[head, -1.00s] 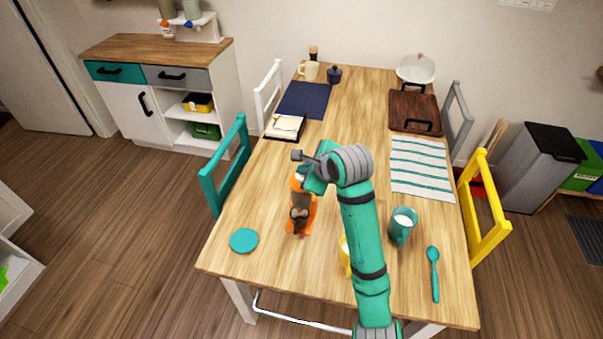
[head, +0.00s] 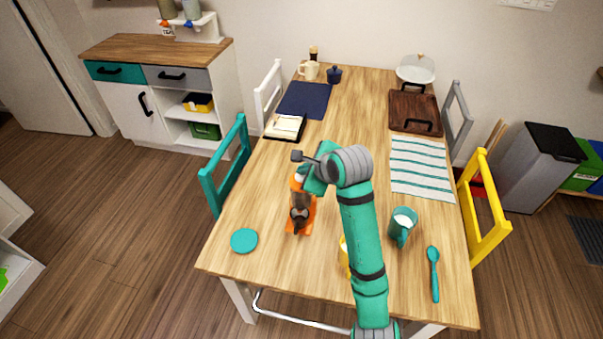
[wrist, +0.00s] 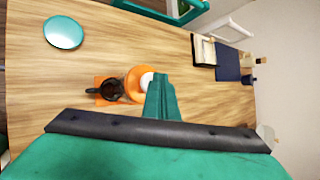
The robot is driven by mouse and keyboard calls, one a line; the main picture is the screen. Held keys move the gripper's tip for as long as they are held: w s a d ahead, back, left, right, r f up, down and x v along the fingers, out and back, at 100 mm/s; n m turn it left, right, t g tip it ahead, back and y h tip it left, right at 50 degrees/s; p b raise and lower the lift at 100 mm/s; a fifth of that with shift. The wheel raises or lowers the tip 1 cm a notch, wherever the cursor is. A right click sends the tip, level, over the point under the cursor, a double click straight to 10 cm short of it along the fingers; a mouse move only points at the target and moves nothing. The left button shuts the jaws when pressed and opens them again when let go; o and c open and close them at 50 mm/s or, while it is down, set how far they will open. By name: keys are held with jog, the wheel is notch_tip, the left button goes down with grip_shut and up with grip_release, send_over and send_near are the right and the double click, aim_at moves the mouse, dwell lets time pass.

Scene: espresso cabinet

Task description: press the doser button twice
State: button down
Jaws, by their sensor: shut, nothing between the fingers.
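The doser (head: 301,212) stands upright on the wooden table, with an orange base, a brownish body, an orange top and a dark part at its front. Its pale round button (wrist: 147,80) shows on the orange top in the wrist view, partly covered by my fingers. My gripper (wrist: 162,92) is shut and empty, its teal fingers at the doser's top, right beside or over the button. I cannot tell whether they touch it or whether it is pressed down. In the head view my wrist hides part of the doser's top.
A teal disc (head: 244,240) lies left of the doser. A teal mug (head: 402,226), a teal spoon (head: 434,275) and a partly hidden yellow item (head: 344,256) are to the right. A notebook (head: 285,127) lies behind. The table between doser and disc is clear.

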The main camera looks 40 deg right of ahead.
jog(key=shift+r, duration=1.05)
notch_tip(320, 180, up, 5)
jog(key=shift+f, duration=0.1)
dwell(0.9)
